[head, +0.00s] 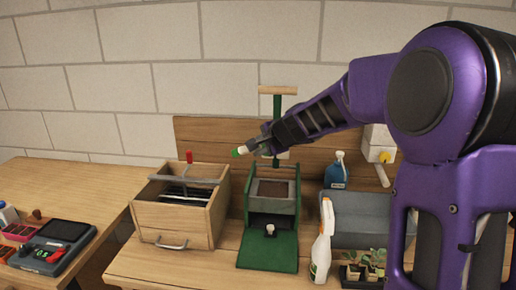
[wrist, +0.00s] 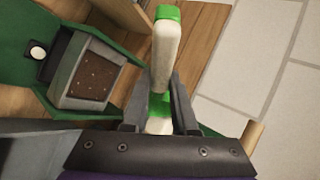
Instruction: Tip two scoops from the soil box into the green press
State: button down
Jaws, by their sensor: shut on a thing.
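The green press (head: 268,250) stands mid-bench, with an upright post and a wooden crossbar. Brown soil-like material shows in its grey square mould (head: 250,193), which is also at the left of the wrist view (wrist: 64,72). My gripper (head: 262,144) is shut on a white-and-green tool (head: 240,151), above and just behind the mould in the head view. In the wrist view the tool (wrist: 165,55) sticks out past the fingers; I cannot tell whether it is the scoop. The wooden box (head: 172,222) left of the press has a dark interior; I cannot tell whether it holds soil.
A grey metal bar and a red knob (head: 189,156) top the wooden box. A white spray bottle (head: 323,245), a grey bin (head: 362,215), a blue bottle (head: 336,172) and small seedling pots (head: 365,268) stand right of the press. A dark device (head: 54,244) is at far left.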

jog(key=shift+r+n+g+h+p, duration=0.2)
jog(key=shift+n+g+h, duration=0.2)
jog(key=shift+g+h, duration=0.25)
jog(key=shift+r+n+g+h+p, duration=0.2)
jog(key=shift+n+g+h, duration=0.2)
jog(key=shift+g+h, duration=0.2)
jog(key=shift+a+n+g+h, duration=0.1)
jog(key=shift+n+g+h, duration=0.35)
jog(key=shift+h, duration=0.3)
jog(key=n+g+h, duration=0.1)
jog(key=h, duration=0.1)
jog(key=n+g+h, duration=0.1)
jog(key=h, duration=0.1)
jog(key=shift+d+r+g, duration=0.2)
jog(key=shift+r+g, duration=0.15)
jog(key=shift+g, duration=0.05)
jog(key=shift+s+a, duration=0.1)
